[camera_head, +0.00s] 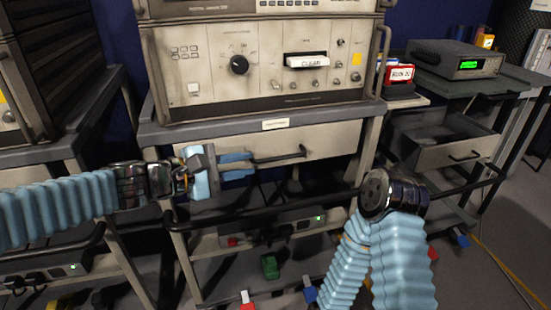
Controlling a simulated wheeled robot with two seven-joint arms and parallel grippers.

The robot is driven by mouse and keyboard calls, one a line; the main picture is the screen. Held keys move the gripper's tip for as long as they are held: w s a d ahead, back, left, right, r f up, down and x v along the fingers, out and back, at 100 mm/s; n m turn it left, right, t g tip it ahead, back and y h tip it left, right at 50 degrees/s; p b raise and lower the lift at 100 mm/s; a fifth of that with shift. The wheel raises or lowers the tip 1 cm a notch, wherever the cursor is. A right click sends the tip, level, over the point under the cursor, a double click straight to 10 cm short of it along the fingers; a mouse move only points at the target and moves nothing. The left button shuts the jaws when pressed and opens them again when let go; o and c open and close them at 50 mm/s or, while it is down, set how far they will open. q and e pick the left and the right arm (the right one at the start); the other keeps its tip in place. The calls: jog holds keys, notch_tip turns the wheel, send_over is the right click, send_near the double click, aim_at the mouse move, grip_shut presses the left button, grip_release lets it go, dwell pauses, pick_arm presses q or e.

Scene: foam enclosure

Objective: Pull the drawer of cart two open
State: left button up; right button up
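The middle cart has a beige drawer (335,141) under its top, with a dark bar handle (278,160). The drawer front looks flush with the cart frame, so it appears shut. A small label (275,124) on the cart's top edge is too small to read, so I cannot confirm the cart's number. My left gripper (236,165) is at the left end of the handle, its two light-blue fingers apart, one above the other. I cannot tell whether they touch the handle. My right arm comes up from the bottom right; its gripper does not show.
A large instrument (260,65) with a "CLEAN" tag stands on the middle cart. The right cart has a drawer (455,152) that looks pulled out, below a grey device (455,60) with a green display. A dark bar (330,206) crosses below the middle drawer. Coloured blocks lie low down.

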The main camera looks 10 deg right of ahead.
aim_at(267, 161)
pick_arm(q)
jog(key=x, duration=0.8)
jog(key=shift+d, duration=0.1)
jog(key=shift+f, duration=0.1)
grip_shut()
